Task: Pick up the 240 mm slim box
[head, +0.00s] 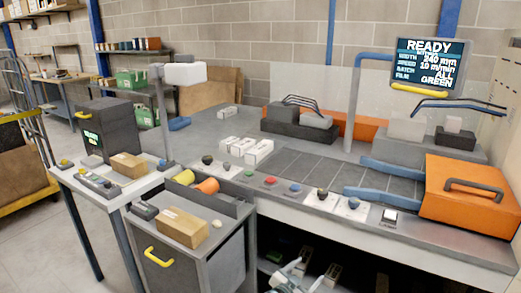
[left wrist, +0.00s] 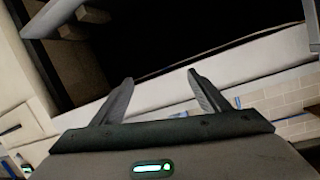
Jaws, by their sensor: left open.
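Which box is the 240 mm slim box I cannot tell, as no size label is readable on any. Several small white boxes (head: 243,147) lie together on the grey bench. A brown carton (head: 182,227) lies on the grey cabinet and another brown carton (head: 128,166) on the side table at left. My left gripper (head: 291,268) is low in front of the bench, by the dark opening under it. In the left wrist view its two fingers (left wrist: 162,93) are spread with nothing between them. My right gripper is not in view.
The bench's front edge (head: 330,220) lies above the dark opening, with small dim items inside. Buttons and knobs line the front. An orange machine cover (head: 470,198) and blue guide rails (head: 383,199) stand at right. A screen (head: 431,64) reads READY, 240 mm.

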